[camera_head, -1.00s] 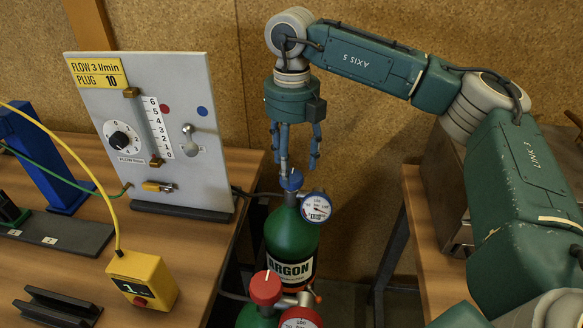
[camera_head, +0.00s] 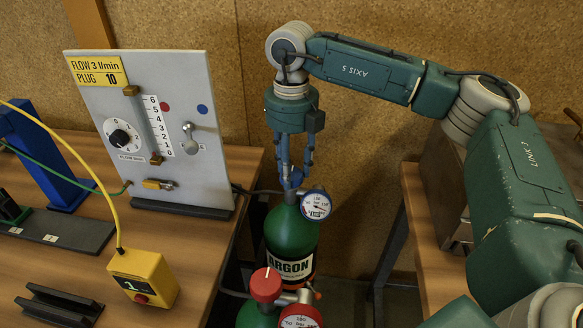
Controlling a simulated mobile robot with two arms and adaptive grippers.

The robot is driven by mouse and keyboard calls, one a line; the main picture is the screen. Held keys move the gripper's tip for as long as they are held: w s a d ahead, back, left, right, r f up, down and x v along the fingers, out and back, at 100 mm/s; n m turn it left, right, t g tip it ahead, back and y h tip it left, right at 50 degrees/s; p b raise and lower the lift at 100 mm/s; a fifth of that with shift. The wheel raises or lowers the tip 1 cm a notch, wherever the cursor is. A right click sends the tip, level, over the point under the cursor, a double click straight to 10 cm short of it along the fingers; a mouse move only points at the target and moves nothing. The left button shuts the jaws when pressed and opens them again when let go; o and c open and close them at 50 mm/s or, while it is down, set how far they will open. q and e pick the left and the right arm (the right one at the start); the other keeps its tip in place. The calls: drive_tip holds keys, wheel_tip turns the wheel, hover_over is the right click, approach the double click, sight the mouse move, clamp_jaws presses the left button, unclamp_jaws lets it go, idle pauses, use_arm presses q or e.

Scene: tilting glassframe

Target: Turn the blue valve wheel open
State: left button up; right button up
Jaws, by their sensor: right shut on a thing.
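The blue valve wheel (camera_head: 292,180) sits on top of the green argon cylinder (camera_head: 290,235), beside a round pressure gauge (camera_head: 316,205). My right gripper (camera_head: 293,182) points straight down over the wheel with its fingers closed in around it. The fingers hide part of the wheel, so its turn cannot be read. The gauge has a white face and a dark needle. My left gripper is not in view.
A second green cylinder with a red valve wheel (camera_head: 266,285) and its own gauge (camera_head: 300,318) stands in front. The grey flow panel (camera_head: 185,95) stands on the wooden table at left, near a yellow box (camera_head: 145,277). A second wooden table is at right.

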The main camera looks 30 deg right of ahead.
sight(292, 173)
drive_tip(key=shift+n, duration=0.3)
drive_tip(key=n, duration=0.3)
drive_tip(key=shift+n+b, duration=0.35)
drive_tip(key=shift+n, duration=0.05)
drive_tip(key=n, duration=1.3)
drive_tip(key=shift+n, duration=0.3)
drive_tip(key=o, duration=1.2)
drive_tip(key=shift+c, duration=0.2)
drive_tip(key=shift+r, duration=0.15)
wheel_tip(292, 173, up, 12)
